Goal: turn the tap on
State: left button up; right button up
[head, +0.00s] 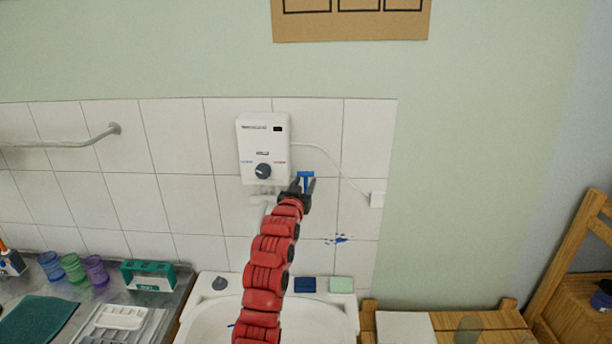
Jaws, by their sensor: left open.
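The tap shows as a small blue T-shaped handle (306,176) on the tiled wall, just right of the white water heater's lower corner. The tap's body below it is mostly hidden behind my arm. My left gripper (303,186), at the end of my red segmented arm, is open, with its dark fingers on either side of the blue handle in the picture. I cannot tell whether they touch it. The white sink (205,322) lies below, partly covered by my arm. My right gripper is not in view.
The water heater (250,150) with a dark knob is close to my gripper's left. A white cable runs to a wall box (377,200). Blue and green sponges (341,285) lie on the sink's back rim. Coloured cups (73,267) stand left; a wooden shelf (570,280) stands right.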

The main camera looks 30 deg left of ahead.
pick_arm(q)
jog(key=shift+p+x, duration=0.35)
jog(key=shift+x, duration=0.75)
grip_shut()
dwell(0.8)
